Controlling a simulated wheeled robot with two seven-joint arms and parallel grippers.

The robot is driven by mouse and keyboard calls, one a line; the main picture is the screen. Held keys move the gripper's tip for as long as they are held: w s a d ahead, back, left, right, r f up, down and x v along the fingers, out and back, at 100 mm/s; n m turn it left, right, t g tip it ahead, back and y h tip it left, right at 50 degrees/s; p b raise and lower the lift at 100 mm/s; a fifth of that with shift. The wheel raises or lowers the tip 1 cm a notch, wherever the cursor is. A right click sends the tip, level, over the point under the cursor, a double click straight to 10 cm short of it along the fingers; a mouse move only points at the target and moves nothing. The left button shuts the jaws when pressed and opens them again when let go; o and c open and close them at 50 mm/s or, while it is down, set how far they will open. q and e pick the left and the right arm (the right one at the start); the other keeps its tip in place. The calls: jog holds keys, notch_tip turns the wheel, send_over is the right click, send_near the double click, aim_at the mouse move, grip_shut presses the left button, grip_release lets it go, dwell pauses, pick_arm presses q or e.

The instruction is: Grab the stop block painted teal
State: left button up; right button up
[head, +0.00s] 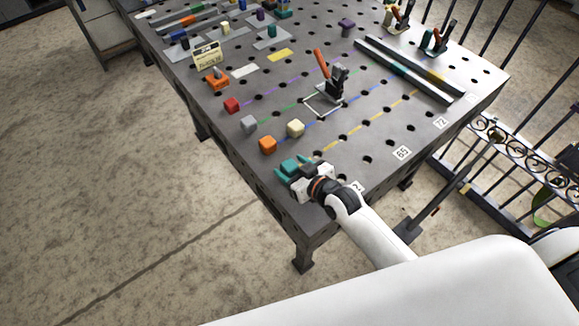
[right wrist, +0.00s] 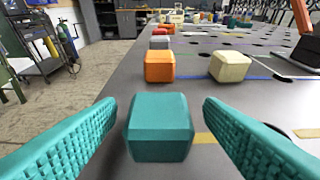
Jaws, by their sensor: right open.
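The teal stop block (right wrist: 160,127) sits on the dark table top, in the middle of the right wrist view. My right gripper (head: 291,168) is low over the near corner of the table in the head view. Its teal ribbed fingers are open, one on each side of the block, with visible gaps between them and it. In the head view the block (head: 289,166) shows between the fingers, partly hidden and hard to tell from their same colour. My left gripper is not in view.
An orange block (head: 268,144) and a cream block (head: 295,128) stand beyond the teal one. A grey block (head: 249,124) and a red block (head: 232,105) follow along the left edge. A black toggle clamp (head: 333,82) with an orange handle stands mid-table.

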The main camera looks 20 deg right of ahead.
jog(key=shift+x, duration=0.75)
jog(key=shift+c, duration=0.3)
